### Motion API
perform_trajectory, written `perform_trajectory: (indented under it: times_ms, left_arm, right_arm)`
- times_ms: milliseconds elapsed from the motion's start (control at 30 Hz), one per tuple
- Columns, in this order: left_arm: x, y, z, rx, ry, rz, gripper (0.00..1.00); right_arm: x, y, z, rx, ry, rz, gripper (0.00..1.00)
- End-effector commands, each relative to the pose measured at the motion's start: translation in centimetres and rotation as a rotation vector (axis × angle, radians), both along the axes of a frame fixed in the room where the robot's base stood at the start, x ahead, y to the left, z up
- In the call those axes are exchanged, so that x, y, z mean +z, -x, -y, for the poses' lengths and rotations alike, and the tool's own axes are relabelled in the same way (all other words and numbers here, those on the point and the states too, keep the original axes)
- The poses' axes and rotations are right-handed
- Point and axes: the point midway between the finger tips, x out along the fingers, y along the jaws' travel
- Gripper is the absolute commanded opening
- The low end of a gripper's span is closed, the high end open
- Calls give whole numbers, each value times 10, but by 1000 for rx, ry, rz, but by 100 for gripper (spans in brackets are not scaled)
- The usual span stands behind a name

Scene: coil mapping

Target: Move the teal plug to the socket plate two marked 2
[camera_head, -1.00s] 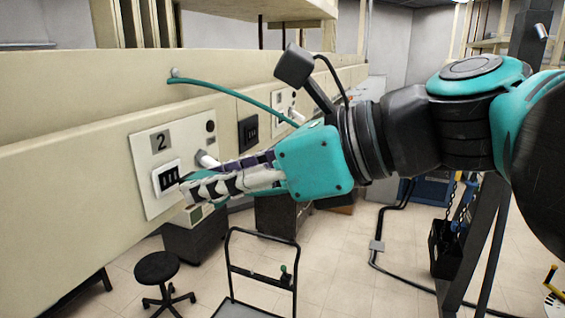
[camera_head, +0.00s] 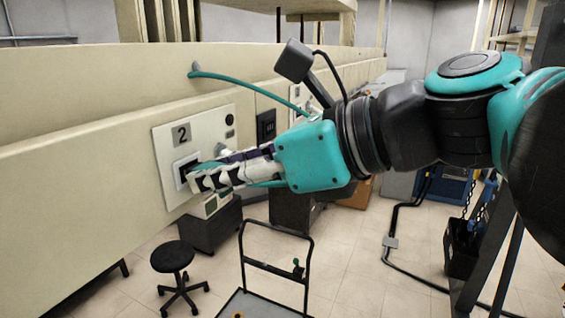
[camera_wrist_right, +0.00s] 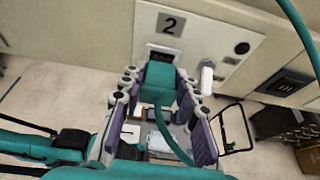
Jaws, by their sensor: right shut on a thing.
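The socket plate two (camera_head: 217,124), marked 2, is on the beige wall panel in the head view. It also shows at the top of the wrist view (camera_wrist_right: 205,38). Its dark socket (camera_wrist_right: 163,53) is just beyond the teal plug (camera_wrist_right: 158,84). My right gripper (camera_head: 194,179) is shut on the plug, with fingers on both sides of it in the wrist view (camera_wrist_right: 157,90). The plug's front end is at the socket opening; I cannot tell whether it is inside. My left gripper is not in view.
A teal cable (camera_head: 240,79) runs from the wall towards my right gripper. A white lever (camera_wrist_right: 206,80) sticks out of the plate beside the socket. Another dark socket (camera_head: 266,126) is further along the wall. A stool (camera_head: 172,257) and a cart (camera_head: 275,268) stand below.

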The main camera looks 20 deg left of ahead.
Motion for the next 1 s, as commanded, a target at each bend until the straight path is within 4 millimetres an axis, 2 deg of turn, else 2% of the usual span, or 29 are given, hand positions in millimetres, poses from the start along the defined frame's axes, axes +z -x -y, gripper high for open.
perform_trajectory:
  times_ms: [1000]
  left_arm:
    - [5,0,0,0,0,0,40]
  right_arm:
    - [2,2,-16,2,0,0,1]
